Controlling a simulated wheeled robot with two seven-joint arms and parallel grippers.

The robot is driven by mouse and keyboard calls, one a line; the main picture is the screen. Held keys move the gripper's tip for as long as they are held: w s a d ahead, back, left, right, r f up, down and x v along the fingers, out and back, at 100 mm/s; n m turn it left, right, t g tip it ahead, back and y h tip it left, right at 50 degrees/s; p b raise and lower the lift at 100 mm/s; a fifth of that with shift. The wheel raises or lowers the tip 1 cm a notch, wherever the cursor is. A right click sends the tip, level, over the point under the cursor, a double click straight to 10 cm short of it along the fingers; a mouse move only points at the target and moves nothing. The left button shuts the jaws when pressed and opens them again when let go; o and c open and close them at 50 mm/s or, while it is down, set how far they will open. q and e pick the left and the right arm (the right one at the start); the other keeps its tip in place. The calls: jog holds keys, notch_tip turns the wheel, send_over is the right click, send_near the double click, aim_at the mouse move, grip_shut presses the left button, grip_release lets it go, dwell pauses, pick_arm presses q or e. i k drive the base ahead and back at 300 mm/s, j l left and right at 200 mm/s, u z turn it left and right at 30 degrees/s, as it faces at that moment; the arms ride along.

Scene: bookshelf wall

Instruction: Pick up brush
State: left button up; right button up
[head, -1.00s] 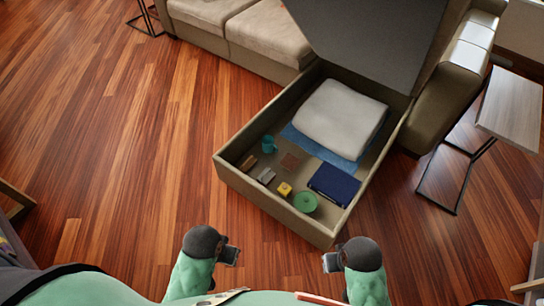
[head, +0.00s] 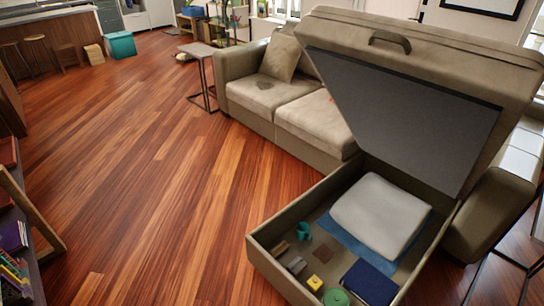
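I cannot make out a brush for certain. The open storage box (head: 268,273) of the sofa holds several small things. A small brown block-like thing (head: 280,249) lies by its left wall, and a small grey thing (head: 296,265) lies near it. Both are too small to name surely. A teal mug (head: 303,230), a yellow block (head: 315,283) and a green round thing (head: 336,298), cut by the lower edge, are close by. Neither of my grippers is in view.
A white pillow (head: 380,213) and a navy folded thing (head: 370,283) also lie in the box. Its lid (head: 400,120) is raised. The sofa (head: 270,95) stands behind, with a side table (head: 200,65) at its left. Wood floor (head: 170,180) is clear at left.

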aim_at(280, 249)
jog(key=i+j+z, duration=0.15)
jog(key=i+j, duration=0.15)
jog(key=i, duration=0.15)
jog(key=i+j+z, duration=0.15)
jog(key=i+j, duration=0.25)
jog(key=i, duration=0.1)
